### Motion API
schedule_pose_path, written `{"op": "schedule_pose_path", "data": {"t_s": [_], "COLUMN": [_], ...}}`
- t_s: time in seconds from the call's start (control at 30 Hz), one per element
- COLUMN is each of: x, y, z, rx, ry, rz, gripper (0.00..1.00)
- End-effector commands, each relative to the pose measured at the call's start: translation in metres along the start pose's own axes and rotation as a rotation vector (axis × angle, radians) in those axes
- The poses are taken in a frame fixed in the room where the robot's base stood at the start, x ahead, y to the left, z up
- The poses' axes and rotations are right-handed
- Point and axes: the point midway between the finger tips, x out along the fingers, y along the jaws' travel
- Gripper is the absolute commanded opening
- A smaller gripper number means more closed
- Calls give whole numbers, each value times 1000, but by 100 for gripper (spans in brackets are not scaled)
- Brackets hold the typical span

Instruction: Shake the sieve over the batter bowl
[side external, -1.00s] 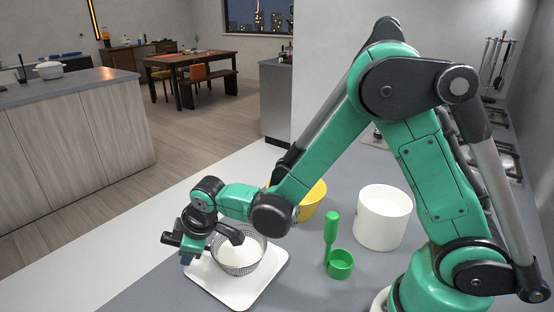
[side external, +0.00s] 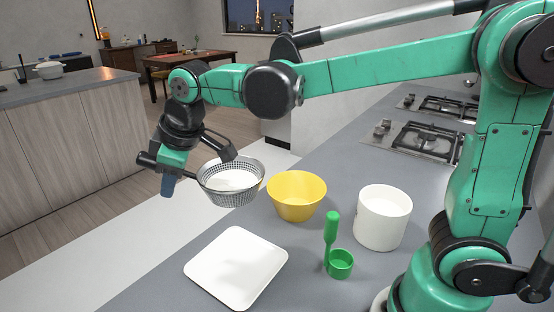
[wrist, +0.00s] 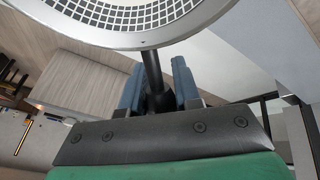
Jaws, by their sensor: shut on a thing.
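The sieve (side external: 231,183) is a grey mesh basket with white powder in it. My gripper (side external: 166,182) is shut on the sieve's handle. In the wrist view the sieve's rim and mesh (wrist: 130,22) show at the top, and its dark handle runs down between the blue fingers of my gripper (wrist: 160,92). The yellow bowl stands on the grey counter; its inside shows only in part.
A white square tray (side external: 236,268) lies empty at the front of the counter. A green scoop (side external: 340,263) with an upright handle and a white canister (side external: 383,218) stand right of it. A gas hob (side external: 420,138) is at the back right.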

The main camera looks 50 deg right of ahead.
Motion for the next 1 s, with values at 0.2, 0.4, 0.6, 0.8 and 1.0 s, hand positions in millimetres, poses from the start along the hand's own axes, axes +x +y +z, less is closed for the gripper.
{"op": "schedule_pose_path", "data": {"t_s": [0.2,0.4,0.6,0.8,1.0], "x": [-30,-33,-5,18,28], "y": [8,25,88,147,176], "z": [-12,-9,33,96,139], "rx": [0,35,182,341,432], "ry": [0,-9,-46,-86,-109], "rz": [0,14,75,141,179], "gripper": [0,0,0,0,0]}}
